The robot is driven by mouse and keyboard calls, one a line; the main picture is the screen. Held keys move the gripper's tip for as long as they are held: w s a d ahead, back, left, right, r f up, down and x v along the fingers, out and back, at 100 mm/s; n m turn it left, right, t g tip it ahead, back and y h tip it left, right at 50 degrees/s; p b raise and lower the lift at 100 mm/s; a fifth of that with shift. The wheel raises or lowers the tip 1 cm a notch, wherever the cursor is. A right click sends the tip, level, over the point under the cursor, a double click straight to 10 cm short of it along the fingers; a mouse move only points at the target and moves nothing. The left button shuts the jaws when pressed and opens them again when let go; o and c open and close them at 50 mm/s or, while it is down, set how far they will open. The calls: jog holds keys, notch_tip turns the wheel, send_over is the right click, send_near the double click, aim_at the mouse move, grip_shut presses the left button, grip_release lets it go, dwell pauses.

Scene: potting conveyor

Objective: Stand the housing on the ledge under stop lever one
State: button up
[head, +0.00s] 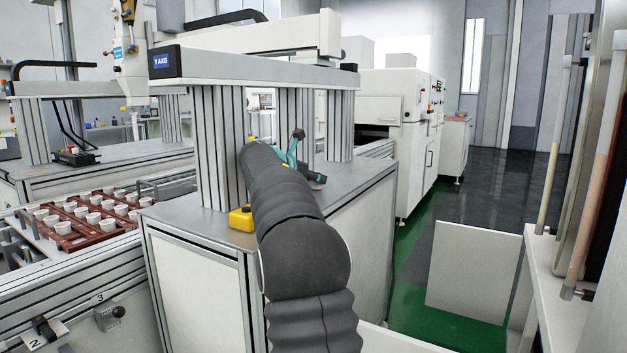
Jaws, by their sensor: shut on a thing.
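My arm in its dark ribbed sleeve reaches away over the grey-topped cabinet. My gripper (312,172), with teal and dark parts, shows past the arm's far end, near the frame posts. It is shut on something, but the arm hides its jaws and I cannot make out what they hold. I cannot pick out the housing for sure. Stop lever two (42,328), beside a plate marked 2, and stop lever three (109,318), under a mark 3, sit on the conveyor's front rail at lower left. Stop lever one and its ledge are not in view.
A red-brown tray (66,244) of several white cups rides on the conveyor at left. A yellow box (241,218) stands on the cabinet top (180,215) beside my arm. A gantry marked Y AXIS (230,70) spans above.

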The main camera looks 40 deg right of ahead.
jog(key=o, duration=0.4)
jog(key=shift+f, duration=0.1)
jog(key=o, duration=0.5)
